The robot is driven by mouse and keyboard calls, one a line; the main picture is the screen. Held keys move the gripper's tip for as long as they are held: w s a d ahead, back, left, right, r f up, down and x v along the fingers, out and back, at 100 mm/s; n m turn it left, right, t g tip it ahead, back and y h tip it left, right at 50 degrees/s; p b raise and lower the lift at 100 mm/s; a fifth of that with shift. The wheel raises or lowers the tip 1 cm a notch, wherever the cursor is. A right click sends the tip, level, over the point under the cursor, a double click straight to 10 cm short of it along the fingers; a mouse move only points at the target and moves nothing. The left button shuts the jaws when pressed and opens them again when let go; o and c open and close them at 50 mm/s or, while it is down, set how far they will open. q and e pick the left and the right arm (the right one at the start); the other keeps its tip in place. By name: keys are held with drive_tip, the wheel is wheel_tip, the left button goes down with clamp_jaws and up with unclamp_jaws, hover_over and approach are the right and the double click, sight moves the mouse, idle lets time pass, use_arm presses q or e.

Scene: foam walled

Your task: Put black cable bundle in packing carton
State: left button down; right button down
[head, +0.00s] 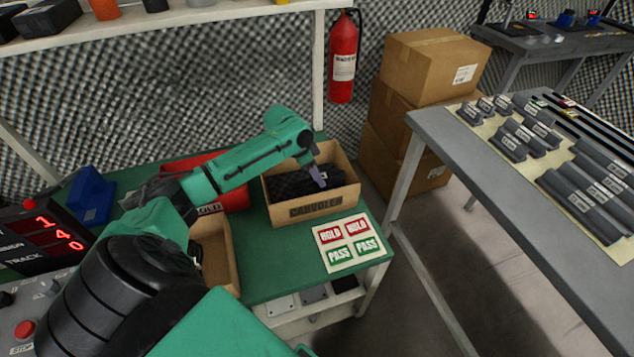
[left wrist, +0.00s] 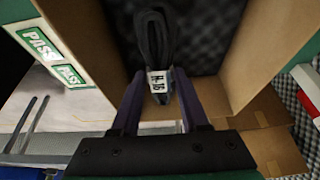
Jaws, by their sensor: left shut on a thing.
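My left gripper (head: 318,177) is over the open cardboard packing carton (head: 322,208) on the green table. It is shut on the black cable bundle (left wrist: 158,38), a dark loop with a white printed tag. In the left wrist view the bundle hangs between the two fingers (left wrist: 158,96), with the carton wall (left wrist: 262,50) to its right and a dark floor behind it. In the head view dark material shows inside the carton, and I cannot tell bundle from lining there. Whether the bundle touches the carton floor is unclear. My right gripper is not in view.
A red bin (head: 235,198) stands left of the carton, and another open carton (head: 228,245) is partly behind my arm. A HOLD/PASS card (head: 348,243) lies at the table's front right.

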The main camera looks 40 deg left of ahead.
sight(317, 184)
use_arm(q)
wheel_tip(317, 184, down, 3)
drive_tip(key=shift+f, duration=0.1)
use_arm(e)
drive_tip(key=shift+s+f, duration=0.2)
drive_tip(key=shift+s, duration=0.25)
use_arm(q)
drive_tip(key=shift+f, duration=0.15)
drive_tip(key=shift+f, duration=0.4)
drive_tip(key=shift+c, duration=2.1)
unclamp_jaws()
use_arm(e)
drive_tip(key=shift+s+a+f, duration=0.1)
